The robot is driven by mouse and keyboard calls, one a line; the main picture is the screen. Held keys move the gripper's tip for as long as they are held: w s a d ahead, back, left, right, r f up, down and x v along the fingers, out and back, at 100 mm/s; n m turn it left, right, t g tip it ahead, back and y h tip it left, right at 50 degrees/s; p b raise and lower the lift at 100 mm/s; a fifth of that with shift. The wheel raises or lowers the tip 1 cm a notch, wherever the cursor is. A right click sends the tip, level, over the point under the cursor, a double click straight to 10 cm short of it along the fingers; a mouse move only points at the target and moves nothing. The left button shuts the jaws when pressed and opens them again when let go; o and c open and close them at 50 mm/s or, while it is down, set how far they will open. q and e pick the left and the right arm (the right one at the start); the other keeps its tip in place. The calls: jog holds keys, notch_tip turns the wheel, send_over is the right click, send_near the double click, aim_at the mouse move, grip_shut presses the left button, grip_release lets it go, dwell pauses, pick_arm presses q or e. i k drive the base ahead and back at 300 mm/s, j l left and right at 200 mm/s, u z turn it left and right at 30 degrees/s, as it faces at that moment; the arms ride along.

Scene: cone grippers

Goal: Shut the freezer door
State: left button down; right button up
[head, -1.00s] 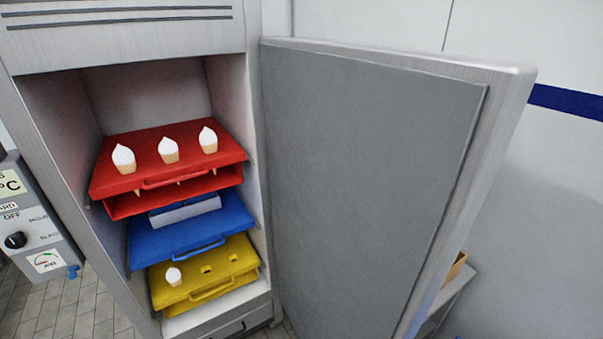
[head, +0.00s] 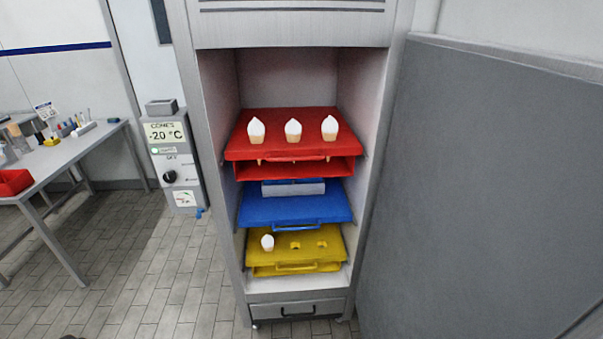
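The freezer (head: 290,25) stands upright ahead of me, a grey cabinet with its front open. Its grey door (head: 470,190) is swung wide open to the right, and its right part is cut off by the picture edge. Inside are a red tray (head: 290,148) with three white-topped cones, a blue tray (head: 293,208) with a grey block on it, and a yellow tray (head: 295,255) with one cone and two empty holes.
A control box (head: 174,160) reading -20 °C is on the freezer's left side. A grey table (head: 60,160) with a red bin (head: 14,182) and small items stands at the left.

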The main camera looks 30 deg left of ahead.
aim_at(487, 221)
jog(key=k+j+u, duration=0.1)
jog(key=k+j, duration=0.2)
jog(key=k, duration=0.2)
jog(key=k+j+u, duration=0.15)
jog(key=k+j, duration=0.15)
jog(key=k, duration=0.55)
jog(key=i+l, duration=0.2)
jog(key=i, duration=0.25)
jog(key=u, duration=0.05)
